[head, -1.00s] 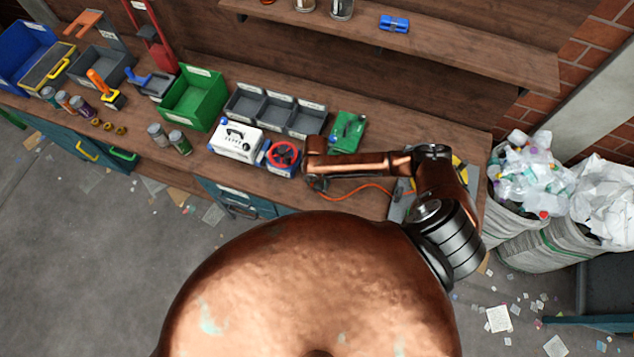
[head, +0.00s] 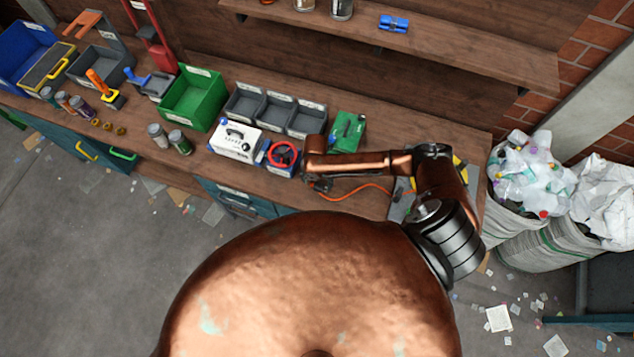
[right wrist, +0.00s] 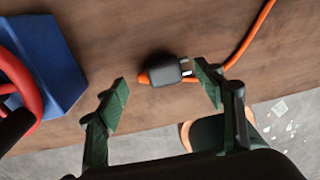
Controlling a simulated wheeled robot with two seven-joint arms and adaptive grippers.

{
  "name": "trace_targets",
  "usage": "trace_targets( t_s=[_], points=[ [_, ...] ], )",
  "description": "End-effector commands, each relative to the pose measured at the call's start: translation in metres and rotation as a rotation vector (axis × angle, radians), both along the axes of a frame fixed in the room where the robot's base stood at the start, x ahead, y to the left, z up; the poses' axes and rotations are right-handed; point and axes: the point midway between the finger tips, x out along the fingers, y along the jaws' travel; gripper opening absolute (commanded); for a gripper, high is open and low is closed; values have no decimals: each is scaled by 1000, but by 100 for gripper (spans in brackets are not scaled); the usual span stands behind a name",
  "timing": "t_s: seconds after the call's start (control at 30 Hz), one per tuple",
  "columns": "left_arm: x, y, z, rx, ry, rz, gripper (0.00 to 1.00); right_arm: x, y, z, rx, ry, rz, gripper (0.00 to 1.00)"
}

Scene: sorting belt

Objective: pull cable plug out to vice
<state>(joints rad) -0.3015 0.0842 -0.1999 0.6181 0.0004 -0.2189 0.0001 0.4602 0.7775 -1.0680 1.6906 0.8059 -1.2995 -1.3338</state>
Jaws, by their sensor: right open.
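The cable plug (right wrist: 167,71) is a dark block with metal prongs at its right end and an orange cable. It lies on the bench near the front edge in the right wrist view. My right gripper (right wrist: 162,77) is open, its green fingertips on either side of the plug, with visible gaps. In the head view my wrist hides most of the gripper and the plug; the orange cable (head: 362,187) runs right from there. A blue body with a red handwheel (head: 283,155), possibly the vice, stands left of my wrist and shows in the right wrist view (right wrist: 48,65). My left gripper is not in view.
A white box (head: 236,139) stands left of the handwheel. Grey bins (head: 273,108) and a green object (head: 347,131) stand behind. The bench's front edge (right wrist: 140,127) is close to the plug. Bare wood lies between the blue body and the plug.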

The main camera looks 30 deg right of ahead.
Motion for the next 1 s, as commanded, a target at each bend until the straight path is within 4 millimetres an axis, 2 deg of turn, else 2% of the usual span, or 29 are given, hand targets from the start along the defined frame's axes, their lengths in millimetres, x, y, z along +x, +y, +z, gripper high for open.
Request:
trace_targets(
  t_s=[0.17,0.4,0.53,0.7,1.0],
  points=[
    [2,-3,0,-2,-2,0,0,2,0,28,0,-5,2,62],
    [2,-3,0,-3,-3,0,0,3,1,79,0,-4,2,62],
    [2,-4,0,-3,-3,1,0,3,2,99,0,-4,0,62],
    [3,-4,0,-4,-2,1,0,2,2,114,-1,-2,1,62],
    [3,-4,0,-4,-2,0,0,2,2,116,0,-1,0,62]
  ],
)
